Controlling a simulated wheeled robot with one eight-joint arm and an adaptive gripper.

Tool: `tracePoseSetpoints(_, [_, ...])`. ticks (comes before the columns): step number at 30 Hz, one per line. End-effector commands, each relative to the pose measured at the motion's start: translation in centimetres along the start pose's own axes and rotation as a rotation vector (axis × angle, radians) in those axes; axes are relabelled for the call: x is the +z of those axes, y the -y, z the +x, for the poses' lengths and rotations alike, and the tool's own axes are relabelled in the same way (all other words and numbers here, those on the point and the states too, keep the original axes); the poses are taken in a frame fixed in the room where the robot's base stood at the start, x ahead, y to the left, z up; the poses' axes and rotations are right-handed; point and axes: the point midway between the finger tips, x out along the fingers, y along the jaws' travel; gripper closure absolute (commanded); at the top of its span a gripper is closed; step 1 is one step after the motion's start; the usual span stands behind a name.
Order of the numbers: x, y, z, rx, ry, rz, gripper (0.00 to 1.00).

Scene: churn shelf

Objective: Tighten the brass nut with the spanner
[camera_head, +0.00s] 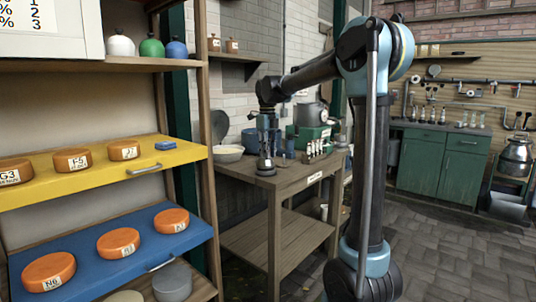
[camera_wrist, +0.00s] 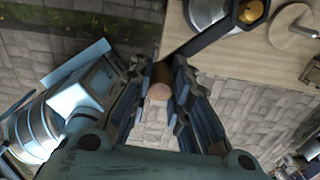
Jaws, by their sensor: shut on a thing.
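The brass nut (camera_wrist: 251,11) shows at the top of the wrist view, beside a round metal part. The spanner appears as a dark bar (camera_wrist: 208,36) running from near the nut down to a brown, round-ended grip (camera_wrist: 159,82). My gripper (camera_wrist: 158,92) is shut on the brown grip, just off the table edge. In the head view my gripper (camera_head: 267,168) points down at the table's front left corner. The nut and spanner cannot be made out there.
The wooden table (camera_head: 280,182) carries a green machine (camera_head: 308,135) with a metal pot and a pale bowl (camera_head: 228,154). A shelf with a yellow board (camera_head: 100,176) and a blue board (camera_head: 80,263) of orange cheeses stands left. Paved floor is open at right.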

Motion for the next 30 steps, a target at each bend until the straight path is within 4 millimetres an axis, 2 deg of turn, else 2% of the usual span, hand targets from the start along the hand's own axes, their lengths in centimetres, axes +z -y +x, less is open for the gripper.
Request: tracePoseSetpoints(30, [0.0,0.0,-3.3,0.0,0.0,0.001,1.0])
